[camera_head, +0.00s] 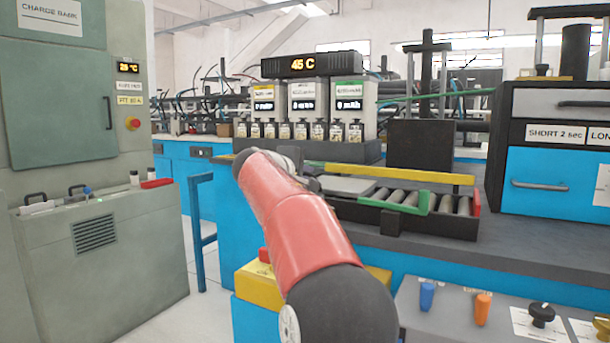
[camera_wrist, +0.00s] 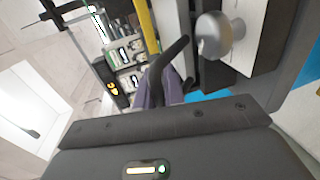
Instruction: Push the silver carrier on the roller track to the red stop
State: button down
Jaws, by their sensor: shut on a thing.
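The silver carrier (camera_head: 347,186) is a flat pale plate lying on the left part of the roller track (camera_head: 455,226). The red stop (camera_head: 477,201) stands at the track's right end, with bare rollers between it and the carrier. My red arm reaches forward and hides most of my gripper in the head view. In the wrist view my gripper (camera_wrist: 162,92) is shut, seemingly on a dark curved handle (camera_wrist: 172,58) at the carrier's left end; the exact contact is hidden. A round silver knob (camera_wrist: 213,37) shows close by.
A yellow rail (camera_head: 400,173) runs behind the track, and a green bracket (camera_head: 408,204) stands over its near side. A cabinet with a blue drawer (camera_head: 556,181) stands to the right. Battery chargers (camera_head: 302,98) stand behind. The grey bench is clear in front of the track.

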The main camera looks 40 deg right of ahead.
jog(key=s+d, duration=0.3)
jog(key=s, duration=0.4)
jog(key=s+d, duration=0.3)
jog(key=s, duration=0.4)
jog(key=s+d, duration=0.2)
jog(key=s, duration=0.5)
jog(key=shift+s+d, duration=0.25)
jog(key=shift+d, duration=0.15)
jog(key=shift+s+d, duration=0.3)
jog(key=shift+s, duration=0.35)
jog(key=shift+f, duration=0.1)
jog(key=c, duration=1.7)
grip_release()
jog(key=shift+s, duration=0.1)
jog(key=shift+o, duration=1)
jog(key=v, duration=0.7)
jog(key=shift+a+b, duration=0.35)
jog(key=shift+b, duration=0.05)
